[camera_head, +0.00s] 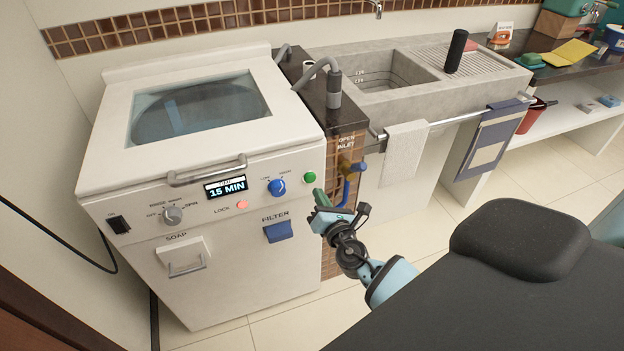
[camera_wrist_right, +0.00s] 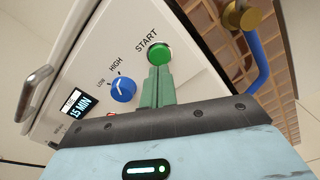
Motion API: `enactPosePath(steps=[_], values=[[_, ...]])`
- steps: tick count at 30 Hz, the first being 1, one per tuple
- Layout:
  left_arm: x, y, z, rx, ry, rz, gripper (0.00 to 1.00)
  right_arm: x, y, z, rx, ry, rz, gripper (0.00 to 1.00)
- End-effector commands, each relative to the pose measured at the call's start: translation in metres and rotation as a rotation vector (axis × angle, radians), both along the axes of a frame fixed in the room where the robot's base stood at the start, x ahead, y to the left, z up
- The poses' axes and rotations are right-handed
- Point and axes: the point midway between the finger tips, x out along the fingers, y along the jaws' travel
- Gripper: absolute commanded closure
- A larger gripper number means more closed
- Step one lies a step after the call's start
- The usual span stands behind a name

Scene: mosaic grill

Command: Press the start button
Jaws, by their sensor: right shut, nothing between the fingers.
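The green start button (camera_head: 309,177) is on the front panel of the white washing machine (camera_head: 225,205), at the right end of its controls. In the right wrist view the start button (camera_wrist_right: 159,53) sits under the word START. My right gripper (camera_head: 318,194) is shut and empty, just below and in front of the button. In the right wrist view its green fingertips (camera_wrist_right: 157,75) reach the lower edge of the button; I cannot tell whether they touch it. My left gripper is not in view.
A blue dial (camera_head: 277,187) and a display (camera_head: 226,187) reading 15 MIN are left of the button. A red lock light (camera_head: 242,204) is lit. A blue inlet hose (camera_wrist_right: 258,65) and brass valve (camera_wrist_right: 240,15) are close on the right. A concrete sink (camera_head: 440,90) stands beyond.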

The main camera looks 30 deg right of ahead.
Motion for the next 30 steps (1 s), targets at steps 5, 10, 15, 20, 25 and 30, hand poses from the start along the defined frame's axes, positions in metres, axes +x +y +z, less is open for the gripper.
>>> enactPosePath(steps=[5,10,15,20,25,30], values=[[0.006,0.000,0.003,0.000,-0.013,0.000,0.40,-0.012,0.003,0.000,-0.001,0.001,0.001,1.00],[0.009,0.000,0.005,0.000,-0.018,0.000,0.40,-0.023,0.005,0.000,-0.001,0.000,0.001,1.00],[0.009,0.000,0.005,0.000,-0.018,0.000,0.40,-0.028,0.007,0.000,-0.001,0.000,0.000,1.00],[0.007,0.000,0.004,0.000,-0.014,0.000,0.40,-0.028,0.007,0.000,-0.001,0.000,0.000,1.00],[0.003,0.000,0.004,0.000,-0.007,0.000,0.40,-0.028,0.007,0.000,0.000,0.000,0.000,1.00],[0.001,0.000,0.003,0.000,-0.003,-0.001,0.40,-0.028,0.007,0.000,0.000,0.000,0.000,1.00]])
